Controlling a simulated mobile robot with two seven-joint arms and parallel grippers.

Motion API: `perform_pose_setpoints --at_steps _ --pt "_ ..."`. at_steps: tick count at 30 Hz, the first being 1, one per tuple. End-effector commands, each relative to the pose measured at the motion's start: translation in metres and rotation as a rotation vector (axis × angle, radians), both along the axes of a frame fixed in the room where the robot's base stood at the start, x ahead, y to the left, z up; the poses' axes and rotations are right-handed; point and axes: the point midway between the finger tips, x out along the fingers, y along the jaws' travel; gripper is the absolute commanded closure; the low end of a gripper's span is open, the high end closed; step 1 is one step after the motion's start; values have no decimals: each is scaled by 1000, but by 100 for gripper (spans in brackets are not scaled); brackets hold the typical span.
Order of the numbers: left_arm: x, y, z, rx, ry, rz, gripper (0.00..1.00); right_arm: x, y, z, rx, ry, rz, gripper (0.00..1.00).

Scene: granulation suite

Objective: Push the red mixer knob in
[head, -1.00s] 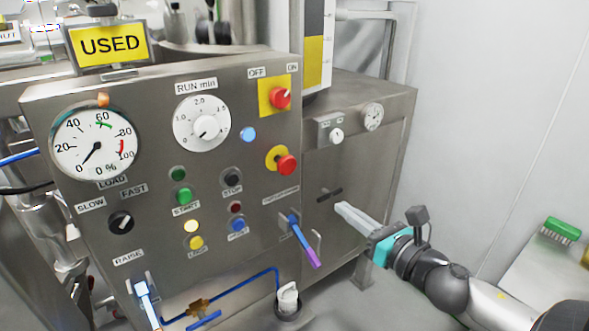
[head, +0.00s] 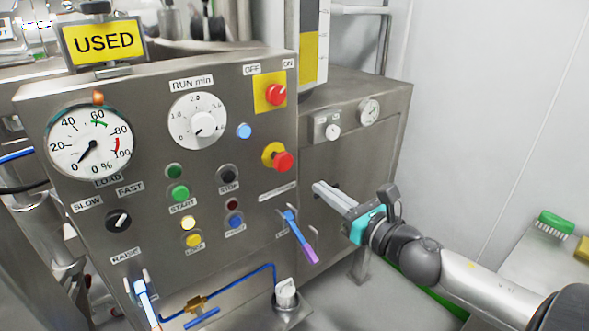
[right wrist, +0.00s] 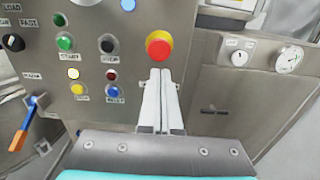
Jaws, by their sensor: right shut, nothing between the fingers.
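The red mushroom knob (head: 284,162) sits on a yellow collar at the right of the steel mixer panel (head: 150,130). It also shows in the right wrist view (right wrist: 158,46), standing out from the panel. My right gripper (head: 317,187) is shut and empty, its long pale fingers pointing at the panel, right of and below the knob in the head view. In the right wrist view its fingertips (right wrist: 160,72) appear just below the knob; I cannot tell whether they touch it. A red rotary switch (head: 275,95) on a yellow plate sits higher up. My left gripper is not in view.
A blue-purple lever (head: 300,236) juts out below the knob, left of my right gripper. Green, yellow and blue buttons lie to the left. A side cabinet (head: 358,160) with a small gauge (head: 369,112) stands behind my right gripper.

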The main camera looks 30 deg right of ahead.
Motion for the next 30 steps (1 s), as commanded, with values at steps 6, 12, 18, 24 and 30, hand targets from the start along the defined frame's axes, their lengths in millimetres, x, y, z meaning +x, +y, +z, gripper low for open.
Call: perform_pose_setpoints --at_steps 6,12,18,24,30 --pt "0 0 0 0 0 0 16 23 1 1 -2 -2 -1 100" --pt "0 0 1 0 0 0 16 43 3 2 -3 -2 -1 100" --pt "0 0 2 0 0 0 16 61 4 2 -2 -2 -1 100" --pt "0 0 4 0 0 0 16 80 6 2 -2 -2 -1 100" --pt "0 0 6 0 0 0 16 95 7 1 -2 -1 -1 100"
